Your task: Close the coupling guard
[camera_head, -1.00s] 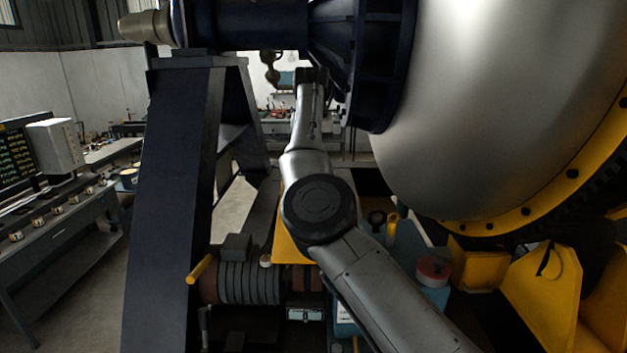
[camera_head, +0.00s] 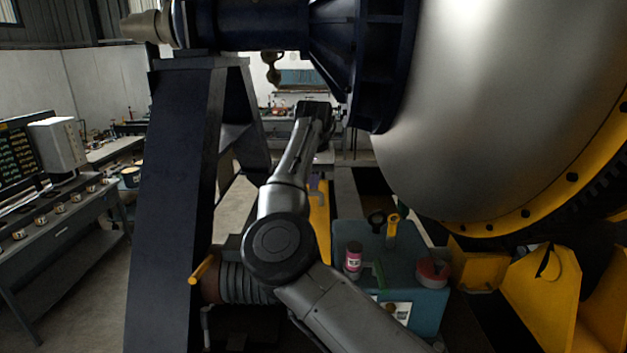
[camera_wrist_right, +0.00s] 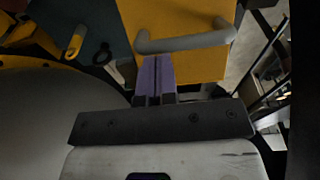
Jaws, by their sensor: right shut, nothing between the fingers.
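The coupling guard looks to be the yellow panel (camera_head: 320,212) low behind my right arm in the head view; the arm hides part of it. In the right wrist view the yellow panel (camera_wrist_right: 190,68) carries a grey bar handle (camera_wrist_right: 187,41). My right gripper (camera_wrist_right: 154,58) shows there with purple fingers shut and empty. Its tips are by the handle's left part, over the panel; I cannot tell whether they touch. In the head view the gripper (camera_head: 315,183) is small and mostly hidden by my arm. My left gripper is not in view.
A teal box (camera_head: 415,305) stands right of my arm, with a pink bottle (camera_head: 353,258), a red-topped container (camera_head: 433,271) and tools on it. A dark steel support (camera_head: 165,200) rises at left. The large metal shell (camera_head: 490,100) overhangs the right side.

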